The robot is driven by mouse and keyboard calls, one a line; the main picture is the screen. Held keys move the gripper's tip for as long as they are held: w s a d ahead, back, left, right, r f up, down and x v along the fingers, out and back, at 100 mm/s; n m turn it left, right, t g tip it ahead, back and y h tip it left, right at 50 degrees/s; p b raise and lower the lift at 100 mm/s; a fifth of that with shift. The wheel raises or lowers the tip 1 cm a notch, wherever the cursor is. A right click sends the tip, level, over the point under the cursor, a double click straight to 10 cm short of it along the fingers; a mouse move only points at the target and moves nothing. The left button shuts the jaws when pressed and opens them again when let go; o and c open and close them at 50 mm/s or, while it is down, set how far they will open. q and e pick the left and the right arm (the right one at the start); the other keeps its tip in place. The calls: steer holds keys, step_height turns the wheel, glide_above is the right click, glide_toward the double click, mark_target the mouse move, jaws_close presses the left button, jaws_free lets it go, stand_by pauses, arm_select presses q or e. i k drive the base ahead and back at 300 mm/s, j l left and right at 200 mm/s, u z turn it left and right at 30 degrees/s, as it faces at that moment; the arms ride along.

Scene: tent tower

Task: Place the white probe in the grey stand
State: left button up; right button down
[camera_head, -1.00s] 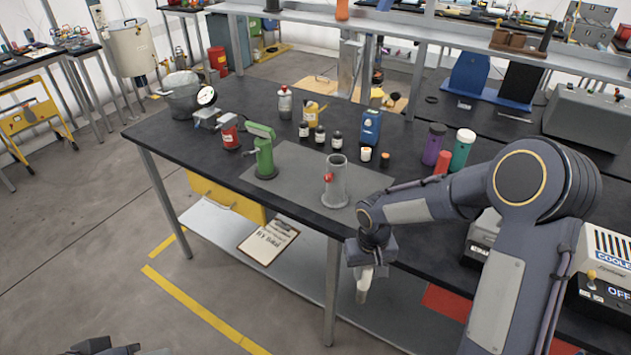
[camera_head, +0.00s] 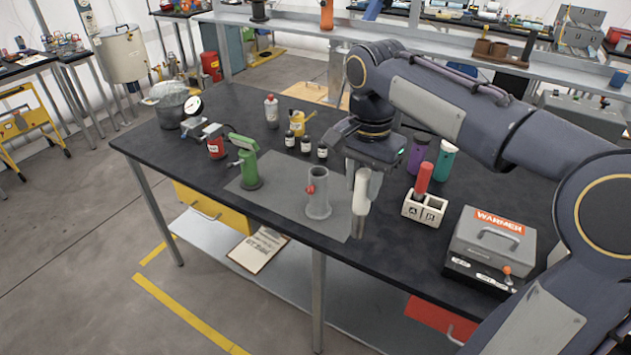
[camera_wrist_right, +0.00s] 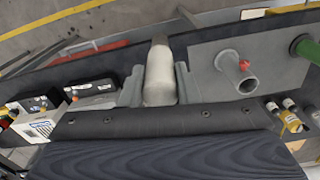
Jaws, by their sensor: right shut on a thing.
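The white probe (camera_head: 361,190) hangs upright, grey tip down, from my right gripper (camera_head: 367,165), which is shut on it. In the right wrist view the probe (camera_wrist_right: 160,78) sits between the two grey fingers (camera_wrist_right: 160,85). The grey stand (camera_head: 318,194) is an open-topped upright tube with a red knob on its side, on the grey mat of the black table. The probe is to the right of the stand and apart from it. The stand also shows in the right wrist view (camera_wrist_right: 237,72), right of the probe. My left gripper is not in view.
A green stand (camera_head: 245,163) is on the mat's left. Several dark bottles (camera_head: 306,144) stand behind. A white A/B holder (camera_head: 425,208) with a red item, purple (camera_head: 418,153) and teal (camera_head: 444,160) bottles and a grey warmer (camera_head: 491,243) are to the right.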

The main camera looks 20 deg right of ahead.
mark_target(318, 188)
steer(key=i, duration=0.85)
